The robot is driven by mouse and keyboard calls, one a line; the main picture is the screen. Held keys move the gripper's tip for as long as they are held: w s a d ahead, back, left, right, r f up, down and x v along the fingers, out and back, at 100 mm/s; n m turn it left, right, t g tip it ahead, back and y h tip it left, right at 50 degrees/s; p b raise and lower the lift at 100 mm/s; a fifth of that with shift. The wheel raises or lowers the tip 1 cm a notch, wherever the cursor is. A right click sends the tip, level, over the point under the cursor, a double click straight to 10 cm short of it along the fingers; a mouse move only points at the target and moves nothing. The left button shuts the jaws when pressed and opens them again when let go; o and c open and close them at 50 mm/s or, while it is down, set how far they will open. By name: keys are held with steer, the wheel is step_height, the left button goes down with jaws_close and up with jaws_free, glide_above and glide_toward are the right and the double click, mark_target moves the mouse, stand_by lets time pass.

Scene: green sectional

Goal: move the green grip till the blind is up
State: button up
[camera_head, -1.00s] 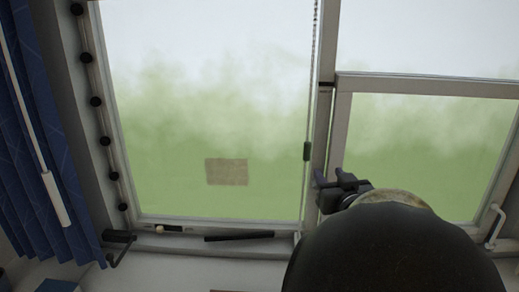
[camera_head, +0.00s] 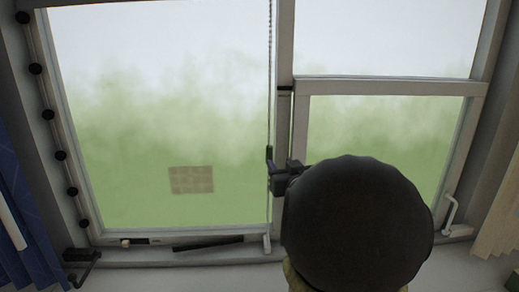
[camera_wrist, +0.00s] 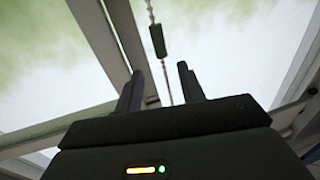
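The green grip (camera_head: 269,153) is a small dark green piece on a thin beaded chain (camera_head: 270,60) that hangs in front of the window, close to the middle post. My gripper (camera_head: 281,172) is just right of and slightly below the grip in the head view. In the wrist view my gripper (camera_wrist: 158,82) is open, its two dark fingers apart with nothing held. There the green grip (camera_wrist: 158,41) shows beyond the fingertips, with the chain running down the picture between the fingers. No blind cloth shows over the glass in these views.
The window's middle post (camera_head: 284,110) stands right behind my gripper. A handle (camera_head: 449,215) is on the right pane's frame. A black bar (camera_head: 208,244) lies along the sill. Blue curtain (camera_head: 25,235) hangs at far left, beige curtain (camera_head: 500,225) at far right.

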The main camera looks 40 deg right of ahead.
mark_target(271, 152)
steer(key=p+x, duration=0.1)
steer(key=x, duration=0.9)
steer(key=shift+w+p, duration=0.15)
steer(key=shift+p, duration=0.25)
jaws_close()
